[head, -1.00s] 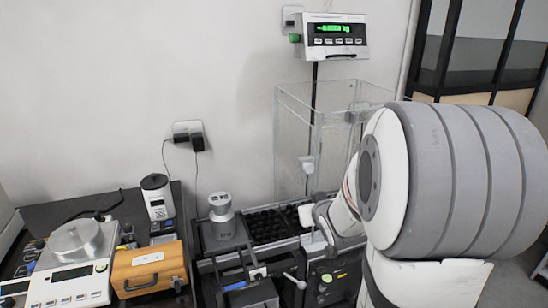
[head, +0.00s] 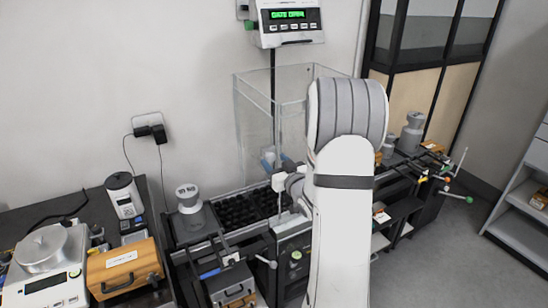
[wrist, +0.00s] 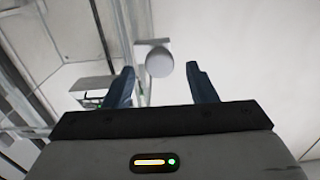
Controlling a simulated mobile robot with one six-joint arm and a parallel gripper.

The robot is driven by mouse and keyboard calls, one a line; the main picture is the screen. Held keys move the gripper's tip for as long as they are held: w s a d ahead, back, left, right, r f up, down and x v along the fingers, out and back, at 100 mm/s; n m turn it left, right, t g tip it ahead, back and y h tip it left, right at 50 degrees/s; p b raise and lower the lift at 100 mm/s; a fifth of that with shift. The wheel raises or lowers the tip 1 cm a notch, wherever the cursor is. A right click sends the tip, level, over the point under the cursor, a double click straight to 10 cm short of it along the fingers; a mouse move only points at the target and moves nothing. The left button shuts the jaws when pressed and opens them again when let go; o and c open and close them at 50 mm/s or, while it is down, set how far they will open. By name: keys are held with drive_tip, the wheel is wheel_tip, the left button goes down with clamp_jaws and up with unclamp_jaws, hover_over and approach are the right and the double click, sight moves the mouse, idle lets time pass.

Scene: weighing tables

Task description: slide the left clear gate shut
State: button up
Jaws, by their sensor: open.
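The clear box (head: 252,125) stands on the weighing table against the wall, its panels see-through. Which panel is the left gate, and how far it stands open, is hard to tell in the head view. My gripper (head: 271,161) is small and partly hidden by my arm at the box's lower front. In the wrist view my gripper (wrist: 162,80) is open, with two blue fingers apart. A pale round knob (wrist: 160,62) shows between and beyond the fingertips, and I cannot tell whether they touch it.
The display (head: 289,20) above the box reads "GATE OPEN". A dark ribbed bed (head: 240,210) lies below the box. A grey weight (head: 189,204), an orange case (head: 124,268) and a balance (head: 48,265) stand to the left. Floor is free at right.

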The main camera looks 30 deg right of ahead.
drive_tip(key=shift+w, duration=0.7)
clamp_jaws()
